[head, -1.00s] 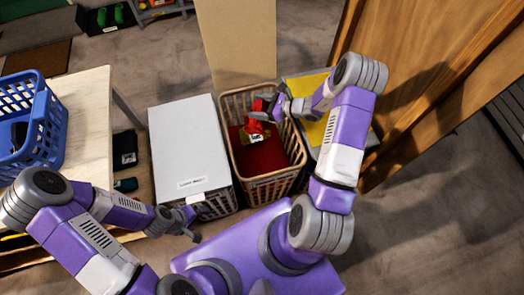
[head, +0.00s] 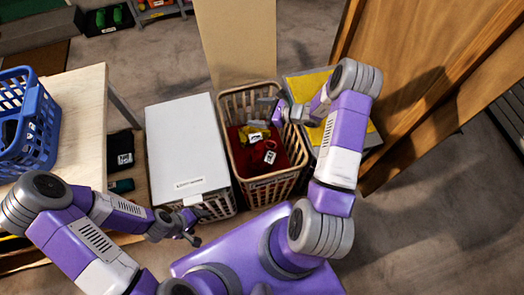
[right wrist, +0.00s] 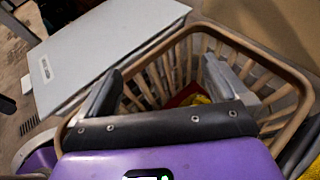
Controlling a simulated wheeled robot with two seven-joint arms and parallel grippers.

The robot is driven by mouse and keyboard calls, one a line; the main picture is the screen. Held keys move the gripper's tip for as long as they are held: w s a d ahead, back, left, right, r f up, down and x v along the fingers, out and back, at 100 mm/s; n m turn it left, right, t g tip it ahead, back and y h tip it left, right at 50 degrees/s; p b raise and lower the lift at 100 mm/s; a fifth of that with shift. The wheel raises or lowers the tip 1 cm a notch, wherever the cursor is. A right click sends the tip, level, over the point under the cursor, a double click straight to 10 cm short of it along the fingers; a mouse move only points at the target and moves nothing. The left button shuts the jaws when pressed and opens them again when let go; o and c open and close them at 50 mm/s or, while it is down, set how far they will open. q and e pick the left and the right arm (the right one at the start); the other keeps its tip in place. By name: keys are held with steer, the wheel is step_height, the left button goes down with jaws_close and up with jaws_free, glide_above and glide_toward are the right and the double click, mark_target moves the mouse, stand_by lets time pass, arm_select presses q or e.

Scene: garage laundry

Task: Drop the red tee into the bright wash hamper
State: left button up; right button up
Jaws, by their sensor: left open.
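The red tee (head: 272,147) lies in the open tan hamper (head: 276,190), blending with red cloth at its bottom; a white tag shows on it. A little red also shows between the slats in the right wrist view (right wrist: 184,96). My right gripper (head: 276,108) is above the hamper's far right part, its jaws apart and empty. My left gripper (head: 191,229) is open and empty in front of the white-lidded hamper.
A yellow garment (head: 248,131) lies in the tan hamper. A white-lidded hamper (head: 185,150) stands to its left and a yellow-lidded one (head: 306,88) to its right. A blue basket (head: 36,130) sits on the wooden table (head: 85,120). A wooden door (head: 440,90) is at right.

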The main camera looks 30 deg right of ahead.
steer(key=p+v, duration=0.1)
steer(key=v, duration=0.6)
steer(key=shift+s+d+p, duration=0.2)
steer(key=shift+s+p, duration=0.05)
steer(key=shift+p, duration=0.05)
steer(key=shift+r, duration=0.1)
